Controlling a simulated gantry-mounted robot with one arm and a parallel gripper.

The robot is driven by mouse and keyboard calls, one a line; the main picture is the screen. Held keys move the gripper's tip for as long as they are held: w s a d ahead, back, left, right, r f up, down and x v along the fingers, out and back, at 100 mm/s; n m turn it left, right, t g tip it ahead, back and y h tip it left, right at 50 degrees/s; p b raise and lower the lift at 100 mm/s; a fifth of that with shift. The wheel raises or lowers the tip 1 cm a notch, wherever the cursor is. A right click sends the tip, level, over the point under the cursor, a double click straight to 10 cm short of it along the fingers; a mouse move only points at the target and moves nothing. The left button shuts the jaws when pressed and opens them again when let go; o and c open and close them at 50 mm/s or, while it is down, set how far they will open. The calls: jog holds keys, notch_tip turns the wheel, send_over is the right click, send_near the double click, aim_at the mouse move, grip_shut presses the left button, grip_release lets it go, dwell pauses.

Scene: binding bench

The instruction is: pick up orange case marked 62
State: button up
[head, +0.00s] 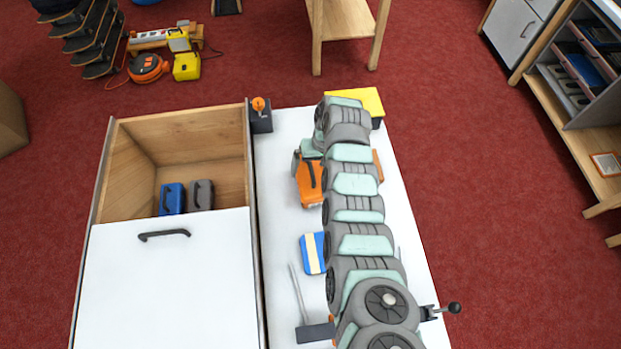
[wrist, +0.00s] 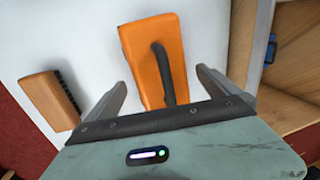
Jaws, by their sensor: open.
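An orange case (head: 311,187) with a dark handle lies on the white bench top, just left of my arm in the head view. In the wrist view the orange case (wrist: 142,62) lies between and ahead of the two fingers of my gripper (wrist: 161,78), its handle running toward the gripper. My gripper is open and empty, with a finger on either side of the case's near end. Whether the fingers are level with the case I cannot tell. No number is readable on the case. In the head view my arm hides most of the gripper.
An orange brush-like block (wrist: 48,100) lies left of the case in the wrist view. A wooden compartment (head: 177,135) holds a blue case (head: 172,198) and a grey case (head: 201,194), beside a white handled panel (head: 165,285). A blue-and-cream block (head: 313,253) and yellow box (head: 367,100) are on the bench.

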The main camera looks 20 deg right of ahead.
jog(key=shift+a+f, duration=0.25)
jog(key=shift+f, duration=1)
jog(key=shift+c, duration=0.2)
jog(key=c, duration=1.6)
jog(key=shift+r, duration=0.15)
